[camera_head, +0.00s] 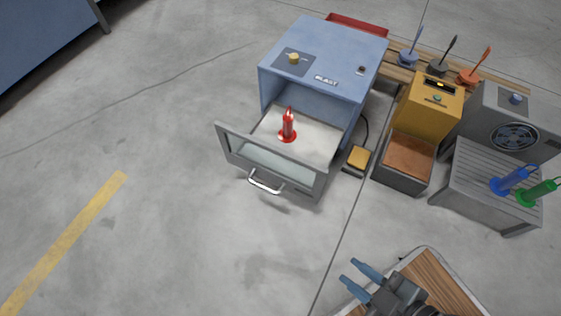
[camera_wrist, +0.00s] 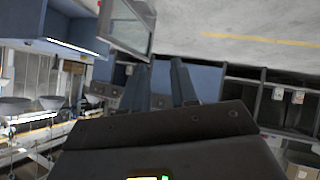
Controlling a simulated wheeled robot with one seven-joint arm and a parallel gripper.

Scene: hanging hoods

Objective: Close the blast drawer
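The blast drawer (camera_head: 302,182) is pulled out of the front of the blue blast cabinet (camera_head: 330,50). Its grey front has a window and a metal handle (camera_head: 265,183). A red hood-shaped piece (camera_head: 288,127) stands upright inside the drawer. My gripper (camera_head: 347,270) is at the lower right, apart from the drawer, with its two blue fingers spread and nothing between them. In the wrist view my gripper (camera_wrist: 161,64) also shows a gap between the fingers, and the windowed drawer front (camera_wrist: 128,28) shows at the top.
Right of the cabinet stand a yellow pedal (camera_head: 358,158), a yellow machine (camera_head: 432,100) and a grey fan unit (camera_head: 515,135) with blue and green pieces on its slatted table. A rack (camera_head: 402,75) holds coloured pieces behind. The floor left of the drawer is clear.

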